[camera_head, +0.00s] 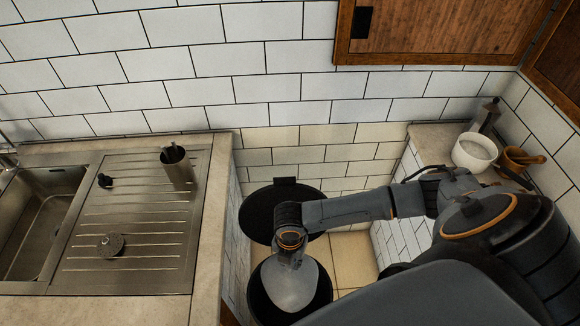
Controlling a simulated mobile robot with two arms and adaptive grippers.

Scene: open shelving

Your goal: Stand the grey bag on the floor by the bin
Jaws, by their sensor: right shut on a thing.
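The grey bag (290,287) hangs from my right gripper (290,241), which is shut on its top. The bag shows in front of the dark round opening of the bin (256,306) in the gap between the counters. I cannot tell whether the bag is inside the bin or above it. A round black lid (262,212) stands open behind, partly hidden by my arm. My left gripper is not in view.
A sink (40,215) and drainer with a metal cup (176,165) are on the left counter. The right counter holds a white bowl (474,153), a moka pot (487,115) and a mortar (517,160). A little tiled floor (356,262) shows right of the bin.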

